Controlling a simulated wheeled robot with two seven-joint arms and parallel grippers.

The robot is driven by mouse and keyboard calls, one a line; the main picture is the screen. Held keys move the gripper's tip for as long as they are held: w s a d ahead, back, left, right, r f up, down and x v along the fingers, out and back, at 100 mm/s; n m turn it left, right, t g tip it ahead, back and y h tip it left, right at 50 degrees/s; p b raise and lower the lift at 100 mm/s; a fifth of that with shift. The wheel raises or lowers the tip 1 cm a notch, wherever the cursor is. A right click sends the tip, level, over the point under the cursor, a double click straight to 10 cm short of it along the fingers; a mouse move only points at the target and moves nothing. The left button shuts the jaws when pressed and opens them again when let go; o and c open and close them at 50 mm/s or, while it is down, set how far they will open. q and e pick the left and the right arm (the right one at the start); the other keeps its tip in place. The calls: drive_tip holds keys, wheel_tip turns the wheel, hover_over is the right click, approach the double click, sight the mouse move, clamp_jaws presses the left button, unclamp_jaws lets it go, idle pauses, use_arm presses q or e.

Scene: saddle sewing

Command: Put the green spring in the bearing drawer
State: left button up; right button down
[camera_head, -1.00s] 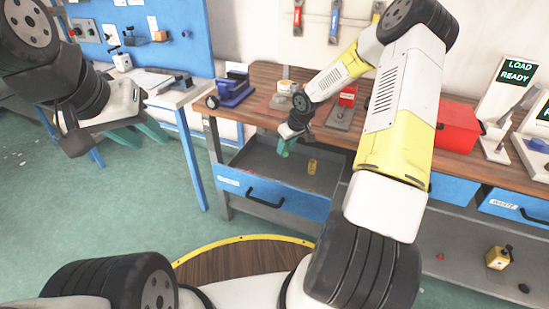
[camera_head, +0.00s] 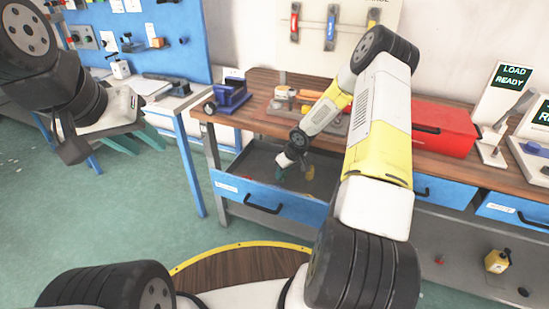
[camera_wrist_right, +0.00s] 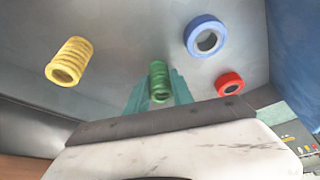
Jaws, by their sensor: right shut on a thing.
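The green spring (camera_wrist_right: 158,82) stands between the teal fingers of my right gripper (camera_wrist_right: 158,90), which is shut on it. In the head view my right gripper (camera_head: 292,172) is down inside the open blue-fronted drawer (camera_head: 300,208), and the spring is hard to make out there. The drawer's front label is too small to read. In the right wrist view a yellow spring (camera_wrist_right: 69,61), a blue ring (camera_wrist_right: 206,36) and a red ring (camera_wrist_right: 229,83) lie on the grey drawer floor. My left gripper (camera_head: 137,142) is open and empty, away from the bench at the left.
The wooden bench top (camera_head: 262,88) lies above the drawer and carries a blue vise (camera_head: 231,95) and a red box (camera_head: 445,128). Other blue drawers (camera_head: 448,191) are shut at the right.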

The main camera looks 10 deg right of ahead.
drive_tip(key=c, duration=1.1)
unclamp_jaws()
drive_tip(key=shift+f, duration=0.1)
drive_tip(key=s+r+m+h, duration=0.1)
drive_tip(key=s+r, duration=0.4)
drive_tip(key=r, duration=0.5)
drive_tip(key=s+d+r+h, duration=0.1)
drive_tip(key=s+r, duration=0.4)
drive_tip(key=r, duration=0.6)
drive_tip(key=s+r+m+h, duration=0.1)
drive_tip(key=s+r, duration=0.4)
drive_tip(key=r, duration=0.5)
drive_tip(key=s+a+r+m+t+y, duration=0.1)
drive_tip(key=s+a+r, duration=0.2)
drive_tip(key=s, duration=0.6)
drive_tip(key=s+a+r+m+t+y, duration=0.1)
drive_tip(key=s+a+r+m+y, duration=0.1)
drive_tip(key=s+r, duration=0.5)
drive_tip(key=shift+s+a+r, duration=0.15)
drive_tip(key=shift+s+a, duration=0.3)
drive_tip(key=shift+s, duration=0.6)
